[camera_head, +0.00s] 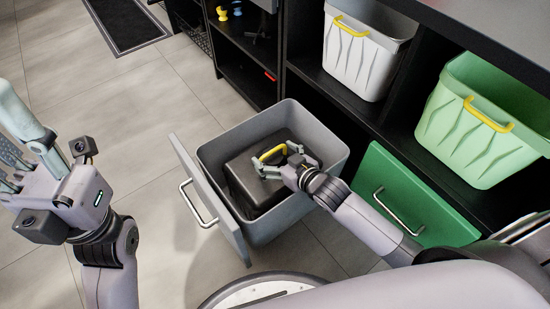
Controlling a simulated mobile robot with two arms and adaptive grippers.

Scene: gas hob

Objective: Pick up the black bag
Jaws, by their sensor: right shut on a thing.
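The black bag (245,184), a dark box-like shape with a yellow handle (272,152), is inside the grey bin of the pulled-out drawer (330,152). My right gripper (276,163) reaches in from the right and is shut on the bag at its yellow handle. The bag's lower part is hidden by the bin walls. I cannot tell whether it touches the bin floor. My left gripper (14,148) is at the left edge, away from the bag, with its fingers spread and partly cut off by the frame.
The drawer's grey front with a metal handle (198,203) stands out over the tiled floor. A green drawer front (410,200) is beside it. A white bin (362,50) and a green bin (470,125) sit on dark shelves. A dark mat (125,22) lies behind. Floor at left is clear.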

